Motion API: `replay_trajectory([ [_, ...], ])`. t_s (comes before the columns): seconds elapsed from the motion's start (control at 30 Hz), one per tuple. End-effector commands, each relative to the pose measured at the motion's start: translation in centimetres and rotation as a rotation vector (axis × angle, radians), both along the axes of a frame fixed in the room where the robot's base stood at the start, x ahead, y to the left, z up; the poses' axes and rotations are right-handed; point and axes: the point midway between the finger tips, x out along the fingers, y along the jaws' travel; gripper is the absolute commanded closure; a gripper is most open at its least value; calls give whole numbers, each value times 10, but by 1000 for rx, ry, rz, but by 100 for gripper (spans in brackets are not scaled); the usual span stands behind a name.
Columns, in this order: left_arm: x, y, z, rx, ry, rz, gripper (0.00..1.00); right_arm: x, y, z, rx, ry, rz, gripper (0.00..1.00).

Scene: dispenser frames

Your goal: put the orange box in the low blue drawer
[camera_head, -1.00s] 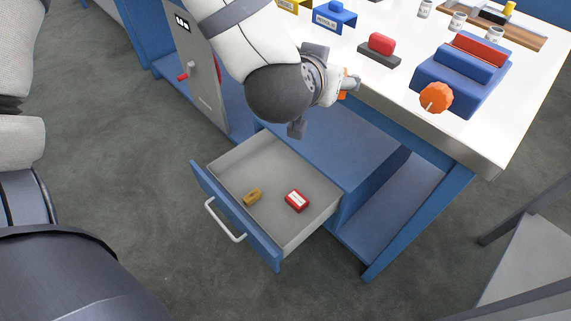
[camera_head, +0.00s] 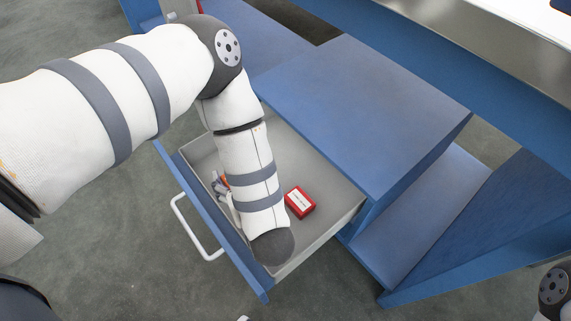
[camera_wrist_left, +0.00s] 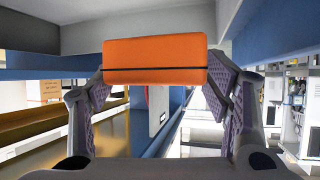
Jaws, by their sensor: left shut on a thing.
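The orange box (camera_wrist_left: 155,58) is held crosswise between the two fingers of my left gripper (camera_wrist_left: 157,76) in the left wrist view. In the head view my left forearm points down over the open low blue drawer (camera_head: 241,263). The left gripper (camera_head: 222,188) shows only in part there, beside the forearm over the drawer's left part, with a bit of orange at it. The head view does not show clearly how high the box is above the drawer floor. My right gripper is not in view.
A red box with a white label (camera_head: 300,202) lies in the drawer, right of my forearm. The forearm hides much of the drawer floor. A blue cabinet top (camera_head: 360,110) stands behind the drawer. The drawer's white handle (camera_head: 192,232) sticks out in front.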

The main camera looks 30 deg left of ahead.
Motion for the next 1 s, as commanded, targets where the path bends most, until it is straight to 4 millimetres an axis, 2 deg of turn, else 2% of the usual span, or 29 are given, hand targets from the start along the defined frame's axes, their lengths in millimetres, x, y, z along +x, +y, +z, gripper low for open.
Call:
replay_trajectory([
  [0.07,0,0,-4,0,0,2,60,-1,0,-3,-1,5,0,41],
  [0.17,12,6,-12,-1,-3,6,60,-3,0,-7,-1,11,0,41],
  [0.47,80,35,-47,0,-2,6,60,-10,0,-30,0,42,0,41],
  [0.6,101,44,-76,0,3,4,60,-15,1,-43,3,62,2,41],
  [0.7,112,49,-89,0,3,3,60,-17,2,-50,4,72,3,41],
  [0.87,122,53,-98,-1,1,2,60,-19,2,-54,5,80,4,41],
  [1.0,128,55,-121,-1,5,3,60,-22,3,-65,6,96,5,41],
])
